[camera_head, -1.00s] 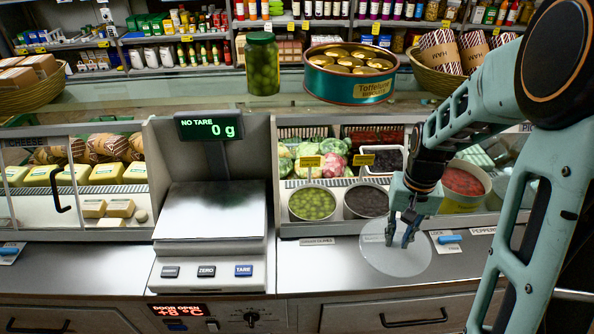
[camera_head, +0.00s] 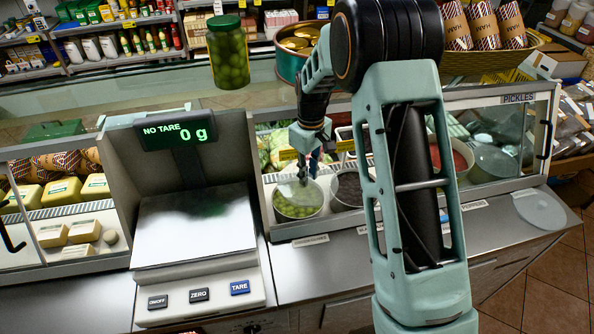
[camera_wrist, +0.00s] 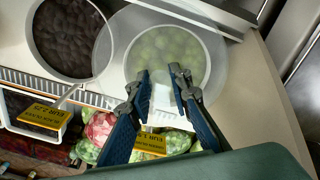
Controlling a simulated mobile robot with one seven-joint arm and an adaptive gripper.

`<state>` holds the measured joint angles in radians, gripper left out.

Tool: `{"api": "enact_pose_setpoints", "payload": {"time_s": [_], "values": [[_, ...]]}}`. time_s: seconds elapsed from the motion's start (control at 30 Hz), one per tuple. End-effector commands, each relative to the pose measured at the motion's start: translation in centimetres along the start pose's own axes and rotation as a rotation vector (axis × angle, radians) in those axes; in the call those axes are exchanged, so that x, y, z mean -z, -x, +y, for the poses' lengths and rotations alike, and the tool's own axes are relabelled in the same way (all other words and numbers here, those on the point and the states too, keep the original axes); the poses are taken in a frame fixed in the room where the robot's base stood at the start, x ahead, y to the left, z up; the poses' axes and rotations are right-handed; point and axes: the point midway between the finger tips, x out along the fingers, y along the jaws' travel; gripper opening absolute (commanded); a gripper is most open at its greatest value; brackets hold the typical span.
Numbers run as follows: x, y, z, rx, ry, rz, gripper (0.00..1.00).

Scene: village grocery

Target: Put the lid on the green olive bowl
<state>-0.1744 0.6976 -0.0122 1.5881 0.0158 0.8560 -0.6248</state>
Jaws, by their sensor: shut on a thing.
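The green olive bowl (camera_head: 298,205) stands in the glass-fronted counter, right of the scale. My gripper (camera_head: 307,170) is above it, pointing down. In the wrist view my gripper (camera_wrist: 160,74) is shut on the pale grip at the middle of the clear round lid (camera_wrist: 117,50). The green olives (camera_wrist: 170,50) show through the lid. The lid spreads wider than the bowl and sits off a little toward the dark olive bowl (camera_wrist: 70,38), overlapping its edge in that view. Whether the lid touches the bowl rim, I cannot tell.
Price signs (camera_wrist: 45,116) and wrapped vegetables stand behind the bowls. A red-filled bowl (camera_head: 458,160) is farther right. Another clear lid (camera_head: 540,208) lies on the counter's right end. The scale (camera_head: 195,235) stands left, and a jar of olives (camera_head: 228,55) is on the glass top.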

Motion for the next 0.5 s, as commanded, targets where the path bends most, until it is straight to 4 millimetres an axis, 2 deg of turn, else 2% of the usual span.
{"api": "enact_pose_setpoints", "payload": {"time_s": [0.1,0.2,0.5], "values": [[2.2,-0.8,-0.3,-0.003,0.123,-0.002,0.00],[3.1,-1.1,-0.4,-0.003,0.183,-0.003,0.00],[3.5,-2.2,-0.5,-0.003,0.209,-0.004,0.00]]}}
